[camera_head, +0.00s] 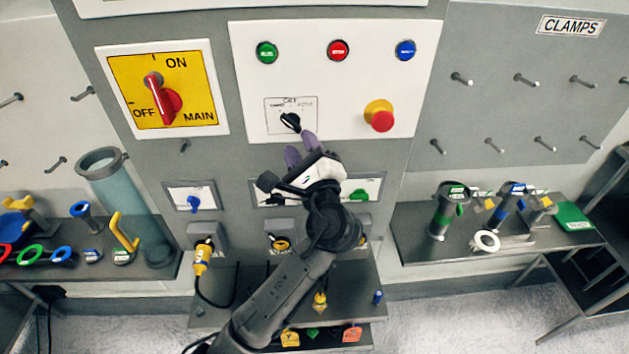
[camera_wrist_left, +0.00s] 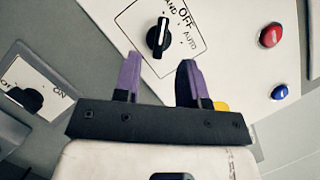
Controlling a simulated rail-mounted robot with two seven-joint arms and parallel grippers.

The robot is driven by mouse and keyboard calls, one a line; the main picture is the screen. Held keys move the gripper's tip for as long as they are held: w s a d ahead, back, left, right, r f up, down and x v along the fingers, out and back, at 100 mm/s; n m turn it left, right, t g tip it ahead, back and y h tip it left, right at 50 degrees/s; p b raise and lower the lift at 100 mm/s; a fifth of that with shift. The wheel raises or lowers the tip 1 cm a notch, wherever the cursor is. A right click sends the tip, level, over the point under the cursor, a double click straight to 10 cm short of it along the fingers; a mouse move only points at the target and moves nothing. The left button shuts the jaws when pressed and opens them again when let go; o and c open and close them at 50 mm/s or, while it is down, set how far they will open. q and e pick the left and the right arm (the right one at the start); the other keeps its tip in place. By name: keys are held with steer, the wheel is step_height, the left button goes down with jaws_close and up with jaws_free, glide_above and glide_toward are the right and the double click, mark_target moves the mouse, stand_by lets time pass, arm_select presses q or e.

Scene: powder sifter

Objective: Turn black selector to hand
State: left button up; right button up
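The black selector (camera_head: 290,121) is on the white control panel. In the wrist view, the selector (camera_wrist_left: 158,37) has a white mark on its upper end, pointing towards the partly cut-off HAND label rather than OFF or AUTO. My left gripper (camera_head: 300,147) is just below and right of the selector in the head view. Its purple fingers are apart with nothing between them. In the wrist view, the left gripper (camera_wrist_left: 160,66) has the selector ahead of the gap, apparently clear of both fingers. My right gripper is not in view.
A red emergency stop (camera_head: 380,118) is right of the selector. Green (camera_head: 266,52), red (camera_head: 338,50) and blue (camera_head: 404,50) buttons sit above. A red main switch (camera_head: 162,98) is at left. Side shelves hold several parts. The panel front around the gripper is clear.

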arm_select(q)
steer(key=b+v, duration=0.1)
steer(key=v, duration=0.7)
steer(key=shift+s+b, duration=0.3)
steer(key=shift+s, duration=0.1)
steer(key=shift+n, duration=0.3)
